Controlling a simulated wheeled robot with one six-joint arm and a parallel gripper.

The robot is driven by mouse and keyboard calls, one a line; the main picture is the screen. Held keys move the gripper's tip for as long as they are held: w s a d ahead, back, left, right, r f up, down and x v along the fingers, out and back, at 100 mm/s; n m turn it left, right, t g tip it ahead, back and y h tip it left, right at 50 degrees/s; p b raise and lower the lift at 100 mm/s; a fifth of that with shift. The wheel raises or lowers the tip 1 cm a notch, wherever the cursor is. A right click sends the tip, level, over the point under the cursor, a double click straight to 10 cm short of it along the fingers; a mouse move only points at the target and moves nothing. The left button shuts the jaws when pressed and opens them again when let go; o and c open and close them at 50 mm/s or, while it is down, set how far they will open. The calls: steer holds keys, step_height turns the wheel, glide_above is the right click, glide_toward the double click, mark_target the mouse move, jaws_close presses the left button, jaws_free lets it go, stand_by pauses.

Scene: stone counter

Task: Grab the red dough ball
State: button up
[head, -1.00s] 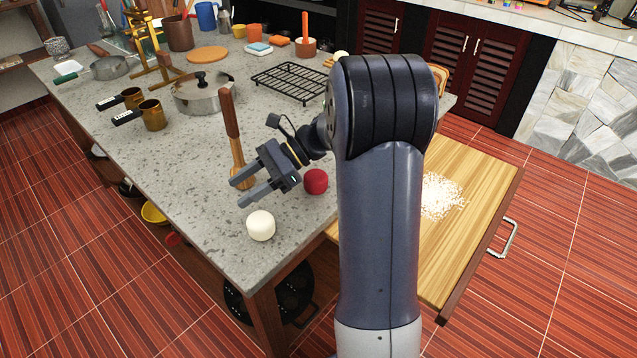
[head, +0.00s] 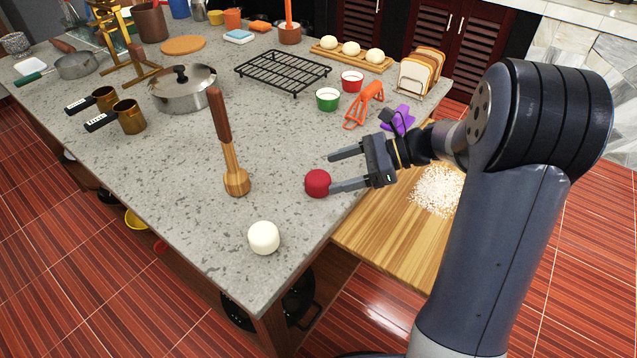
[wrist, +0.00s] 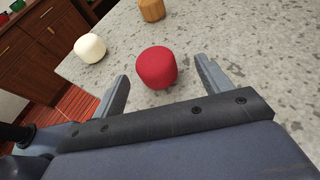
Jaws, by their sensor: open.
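The red dough ball (head: 317,183) sits on the stone counter near its right edge. In the wrist view the red ball (wrist: 156,67) shows ahead of the gap between the two fingers, a little beyond their tips. My gripper (head: 331,172) is open and empty, its fingers pointing left. In the head view one fingertip appears right beside the ball and the other finger lies farther back; I cannot tell whether the near one touches it. A white dough ball (head: 264,237) sits nearer the counter's front corner, also in the wrist view (wrist: 90,48).
A wooden masher (head: 236,182) stands on the counter left of the red ball. Green (head: 328,99) and red (head: 352,81) bowls, an orange tool (head: 366,104) and a purple item (head: 399,119) lie behind my gripper. A wooden board (head: 385,235) extends at the right.

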mark_target(301, 185)
steer(key=x, duration=0.5)
steer(key=shift+s+a+b, duration=0.1)
steer(key=shift+s+b, duration=0.3)
steer(key=c, duration=1.1)
